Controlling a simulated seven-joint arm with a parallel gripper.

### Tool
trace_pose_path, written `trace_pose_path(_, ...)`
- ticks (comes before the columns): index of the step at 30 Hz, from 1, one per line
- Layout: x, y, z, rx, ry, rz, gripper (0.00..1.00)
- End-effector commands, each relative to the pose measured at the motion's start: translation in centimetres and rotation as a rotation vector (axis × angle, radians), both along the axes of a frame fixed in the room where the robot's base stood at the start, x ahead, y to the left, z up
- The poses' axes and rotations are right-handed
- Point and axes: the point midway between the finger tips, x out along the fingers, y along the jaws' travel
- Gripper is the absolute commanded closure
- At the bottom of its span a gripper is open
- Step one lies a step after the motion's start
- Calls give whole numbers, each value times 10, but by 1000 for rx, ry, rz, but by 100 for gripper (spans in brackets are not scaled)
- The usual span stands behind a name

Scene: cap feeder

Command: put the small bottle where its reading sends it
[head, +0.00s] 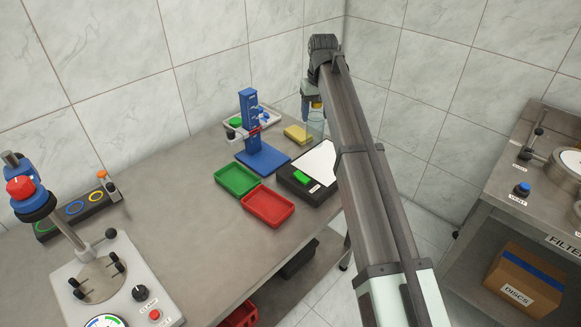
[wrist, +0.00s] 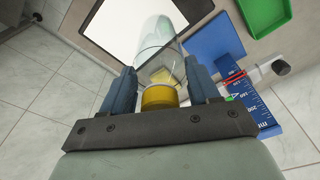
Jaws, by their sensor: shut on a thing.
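I cannot tell whether the bottle touches the bench. No reading is legible.
A green tray (head: 237,180) and a red tray (head: 268,206) lie nearer. A black-framed white panel (head: 318,163) with a green button (head: 302,178) is beside them. A yellow block (head: 298,135) and a white tray (head: 234,134) holding small items are near the stand.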

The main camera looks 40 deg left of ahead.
Motion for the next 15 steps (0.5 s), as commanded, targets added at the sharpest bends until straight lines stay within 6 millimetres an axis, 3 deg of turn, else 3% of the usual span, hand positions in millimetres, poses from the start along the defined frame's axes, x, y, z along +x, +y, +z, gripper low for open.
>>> trace_pose_path(7,-86,40,-7,-3,3,106,100)
trace_pose_path(11,-138,43,-16,-3,6,160,100)
trace_pose_path(15,-184,34,-26,-2,10,220,100)
